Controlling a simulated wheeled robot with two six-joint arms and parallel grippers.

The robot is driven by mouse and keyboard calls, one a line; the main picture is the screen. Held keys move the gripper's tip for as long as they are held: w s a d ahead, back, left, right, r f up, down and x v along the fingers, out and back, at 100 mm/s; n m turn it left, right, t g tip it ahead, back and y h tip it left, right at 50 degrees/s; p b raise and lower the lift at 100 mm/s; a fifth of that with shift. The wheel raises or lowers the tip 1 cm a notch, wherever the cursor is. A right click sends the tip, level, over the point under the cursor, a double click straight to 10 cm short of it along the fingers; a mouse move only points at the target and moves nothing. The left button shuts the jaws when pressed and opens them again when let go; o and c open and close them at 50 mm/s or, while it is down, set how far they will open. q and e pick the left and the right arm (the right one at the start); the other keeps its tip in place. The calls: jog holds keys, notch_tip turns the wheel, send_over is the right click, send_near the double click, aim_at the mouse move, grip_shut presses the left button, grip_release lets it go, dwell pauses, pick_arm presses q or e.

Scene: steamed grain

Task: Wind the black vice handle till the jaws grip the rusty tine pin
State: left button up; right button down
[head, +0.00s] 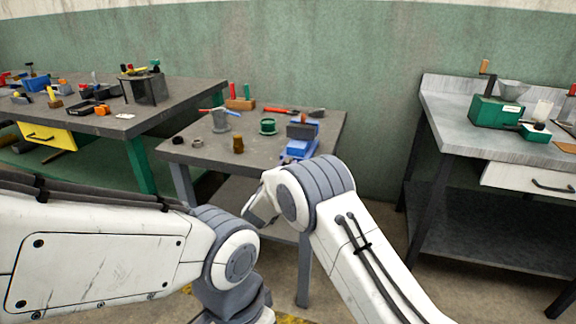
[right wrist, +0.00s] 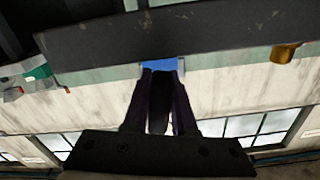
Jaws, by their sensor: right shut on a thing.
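The blue vice (head: 298,150) stands at the right front of the small middle table, with a dark block (head: 302,131) at its top. My right arm covers its front in the head view, so the handle does not show there. In the right wrist view a patch of the blue vice (right wrist: 160,65) lies just beyond my right gripper (right wrist: 162,76). Its dark fingers are closed around a dark piece, apparently the black vice handle (right wrist: 158,116). I cannot make out the rusty tine pin or the jaw gap. My left gripper is not in view.
A cluttered bench (head: 120,123) stands left and a grey bench (head: 450,112) right.

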jog(key=shift+f+m, duration=0.1)
jog(key=shift+m, duration=0.2)
jog(key=c, duration=0.7)
grip_release()
jog(key=shift+s, duration=0.1)
jog(key=v, duration=1)
jog(key=shift+s+a, duration=0.1)
jog(key=shift+s, duration=0.05)
